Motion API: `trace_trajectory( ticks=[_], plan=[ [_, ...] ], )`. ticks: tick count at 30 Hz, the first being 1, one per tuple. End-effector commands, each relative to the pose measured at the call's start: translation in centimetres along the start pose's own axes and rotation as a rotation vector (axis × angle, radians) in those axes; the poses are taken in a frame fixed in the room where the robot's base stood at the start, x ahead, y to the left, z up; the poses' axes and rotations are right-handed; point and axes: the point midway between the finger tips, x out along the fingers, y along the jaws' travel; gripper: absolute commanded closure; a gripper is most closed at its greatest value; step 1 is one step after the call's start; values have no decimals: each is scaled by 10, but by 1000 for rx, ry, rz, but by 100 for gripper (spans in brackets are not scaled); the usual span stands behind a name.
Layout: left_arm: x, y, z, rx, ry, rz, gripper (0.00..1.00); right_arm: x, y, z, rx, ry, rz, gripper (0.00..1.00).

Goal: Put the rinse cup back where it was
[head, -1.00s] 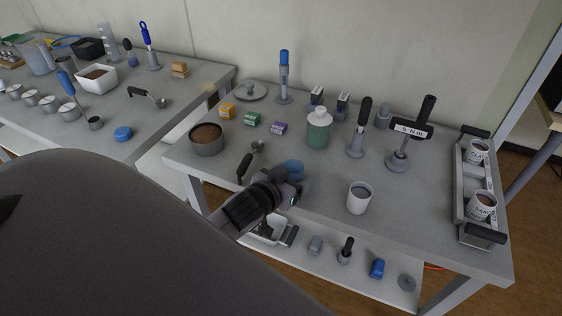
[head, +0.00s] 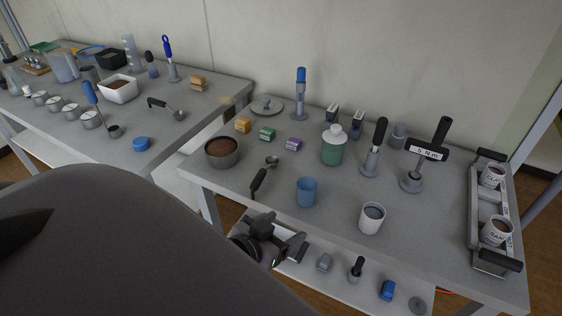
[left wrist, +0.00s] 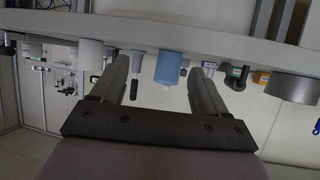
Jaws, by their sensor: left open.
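A blue cup (head: 307,191) stands upright on the near part of the right-hand table, and a white cup (head: 372,217) with liquid in it stands to its right. I cannot tell by a label which is the rinse cup. My left gripper (head: 284,246) is open and empty, off the table's front edge, below and in front of the blue cup and apart from it. In the left wrist view the blue cup (left wrist: 168,68) shows beyond the spread fingers (left wrist: 162,90), with clear space between. My right gripper is not in view.
A black-handled scoop (head: 259,180) lies left of the blue cup, near a bowl of soil (head: 221,151). A green bottle (head: 333,149) and upright tools stand behind. A tray with two cups (head: 480,255) is at right. A lower shelf (head: 340,284) holds several small items.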

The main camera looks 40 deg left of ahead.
Motion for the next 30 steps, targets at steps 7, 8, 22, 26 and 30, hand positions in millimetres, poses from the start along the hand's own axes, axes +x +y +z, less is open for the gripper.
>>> trace_trajectory(
  ticks=[7,8,22,26,30],
  plan=[
    [-2,55,117,98,-162,176,26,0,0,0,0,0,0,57],
    [-4,59,125,104,-170,188,26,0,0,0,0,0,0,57],
    [-11,66,128,119,-182,210,26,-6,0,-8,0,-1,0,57],
    [-13,65,124,119,-181,210,26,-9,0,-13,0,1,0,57],
    [-12,65,126,119,-181,210,26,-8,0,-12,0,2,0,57]
  ],
)
